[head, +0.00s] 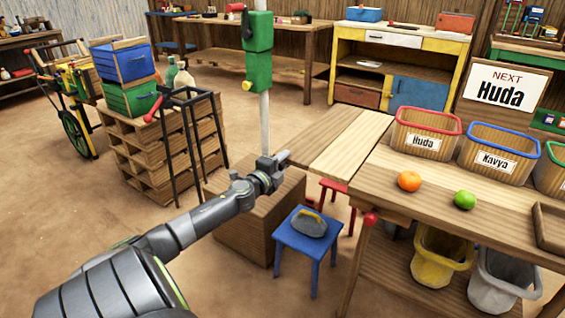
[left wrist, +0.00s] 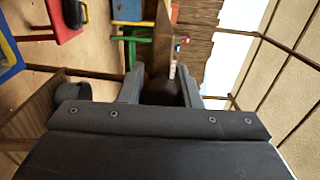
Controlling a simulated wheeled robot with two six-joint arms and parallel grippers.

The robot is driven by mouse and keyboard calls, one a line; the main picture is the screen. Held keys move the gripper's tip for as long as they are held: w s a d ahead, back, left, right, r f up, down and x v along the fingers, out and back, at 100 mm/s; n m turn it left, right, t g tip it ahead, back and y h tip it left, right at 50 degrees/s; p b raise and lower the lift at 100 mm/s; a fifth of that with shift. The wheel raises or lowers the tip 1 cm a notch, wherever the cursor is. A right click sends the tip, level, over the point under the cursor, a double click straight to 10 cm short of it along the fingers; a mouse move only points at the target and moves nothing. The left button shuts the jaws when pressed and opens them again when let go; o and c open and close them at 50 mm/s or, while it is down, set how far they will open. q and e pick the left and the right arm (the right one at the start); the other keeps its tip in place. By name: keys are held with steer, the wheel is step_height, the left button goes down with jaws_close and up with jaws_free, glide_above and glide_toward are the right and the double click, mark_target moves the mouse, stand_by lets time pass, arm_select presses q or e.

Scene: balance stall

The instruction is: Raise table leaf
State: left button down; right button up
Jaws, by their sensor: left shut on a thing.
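In the left wrist view the leaf (left wrist: 163,45) shows edge-on as a thin brown board between the fingers of my left gripper (left wrist: 163,88). The leaf's underside and any support are hidden in the head view. My right gripper is not in view.
A red stool (head: 334,185) stands below the leaf, and a blue stool (head: 311,235) holding a grey object is nearer. A wooden crate (head: 245,235) stands under my left forearm. An orange (head: 409,181), a lime (head: 464,199) and labelled baskets (head: 422,140) are on the table.

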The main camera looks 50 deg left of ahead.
arm_select(q)
steer(key=shift+w+r, duration=0.1)
steer(key=shift+r, duration=0.15)
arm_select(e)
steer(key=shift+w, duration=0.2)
arm_select(q)
steer(key=c, duration=1.1)
jaws_free()
steer(key=shift+o, duration=0.2)
steer(key=shift+f, duration=0.1)
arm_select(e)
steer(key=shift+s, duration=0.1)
arm_select(q)
steer(key=shift+s, duration=0.45)
steer(key=v, duration=1.6)
steer(key=shift+s, duration=0.35)
